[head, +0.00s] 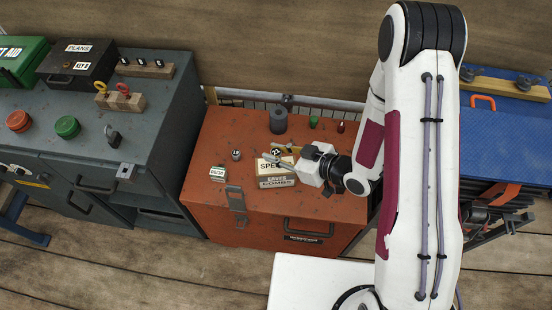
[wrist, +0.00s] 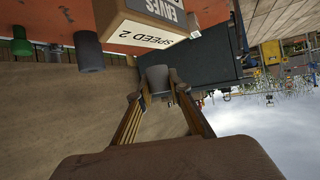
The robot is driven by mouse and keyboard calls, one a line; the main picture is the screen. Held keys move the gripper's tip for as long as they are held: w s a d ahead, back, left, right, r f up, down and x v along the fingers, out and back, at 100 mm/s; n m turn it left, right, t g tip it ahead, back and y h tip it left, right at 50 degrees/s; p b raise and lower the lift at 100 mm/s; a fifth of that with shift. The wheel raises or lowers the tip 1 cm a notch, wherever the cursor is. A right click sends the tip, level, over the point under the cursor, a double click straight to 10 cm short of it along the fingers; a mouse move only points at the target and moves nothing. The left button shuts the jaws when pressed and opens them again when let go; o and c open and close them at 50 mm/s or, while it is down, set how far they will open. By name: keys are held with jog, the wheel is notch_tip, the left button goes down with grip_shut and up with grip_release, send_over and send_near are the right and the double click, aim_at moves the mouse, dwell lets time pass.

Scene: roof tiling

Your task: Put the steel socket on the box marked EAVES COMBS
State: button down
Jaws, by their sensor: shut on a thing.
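The box marked EAVES COMBS (head: 276,183) stands on top of the orange-red chest. Its pale upper face reads SPEED 2, partly covered by my gripper in the head view; the box also shows at the top of the wrist view (wrist: 148,28). My gripper (head: 275,154) is shut on a small grey steel socket (wrist: 156,78). In the head view the socket (head: 276,152) shows between the fingertips, at the far left side of the box top. I cannot tell whether it touches the box. In the wrist view it appears apart from the box.
Another small socket-like piece marked 18 (head: 236,155) and a small labelled block (head: 217,173) stand left of the box on the chest (head: 215,135). A dark grey cylinder (head: 278,121), a green piece (head: 313,122) and a red piece (head: 341,127) stand behind it.

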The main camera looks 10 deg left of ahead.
jog(key=shift+f, duration=1.9)
jog(key=shift+f, duration=0.1)
jog(key=c, duration=1.8)
grip_release()
jog(key=shift+c, duration=0.2)
jog(key=v, duration=1.2)
jog(key=shift+w+d, duration=0.15)
